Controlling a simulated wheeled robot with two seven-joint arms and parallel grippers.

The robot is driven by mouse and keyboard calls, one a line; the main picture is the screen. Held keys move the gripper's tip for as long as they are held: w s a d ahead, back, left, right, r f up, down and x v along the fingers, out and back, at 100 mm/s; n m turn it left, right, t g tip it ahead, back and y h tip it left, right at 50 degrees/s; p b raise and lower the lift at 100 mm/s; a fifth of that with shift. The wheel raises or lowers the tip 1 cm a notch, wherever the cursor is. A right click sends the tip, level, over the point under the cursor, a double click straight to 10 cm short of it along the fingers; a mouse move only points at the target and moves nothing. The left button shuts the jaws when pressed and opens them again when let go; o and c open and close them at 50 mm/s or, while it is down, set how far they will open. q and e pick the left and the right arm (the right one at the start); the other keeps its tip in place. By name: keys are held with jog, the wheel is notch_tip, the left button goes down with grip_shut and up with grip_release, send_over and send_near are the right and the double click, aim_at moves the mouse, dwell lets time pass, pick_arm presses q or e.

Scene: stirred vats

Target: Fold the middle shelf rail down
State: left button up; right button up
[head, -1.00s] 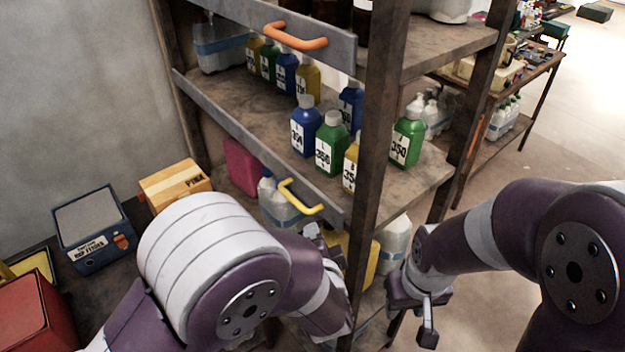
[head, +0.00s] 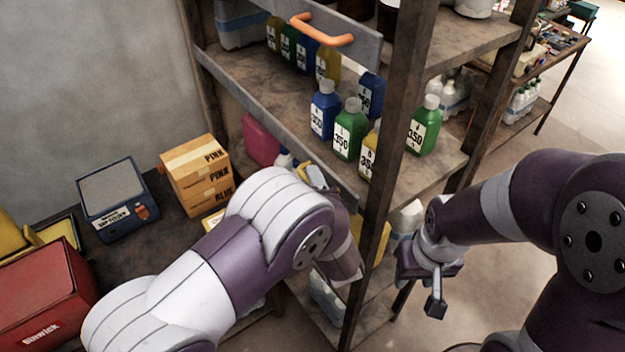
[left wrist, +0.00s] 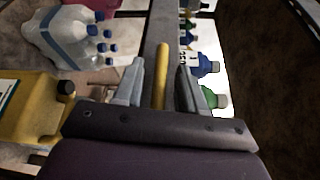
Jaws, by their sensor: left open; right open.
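The middle shelf rail (head: 235,92) is a grey bar, standing up along the front of the middle shelf. It also shows in the left wrist view (left wrist: 158,28). My right gripper (head: 436,290) is open and empty, right of the rack's front post.
Blue, green and yellow bottles (head: 350,128) stand on the middle shelf behind the rail. An upper rail with an orange handle (head: 320,33) is above. Boxes (head: 195,172) sit at left.

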pick_arm(q)
jog(key=shift+w, duration=0.1)
grip_shut()
jog(key=shift+f, duration=0.1)
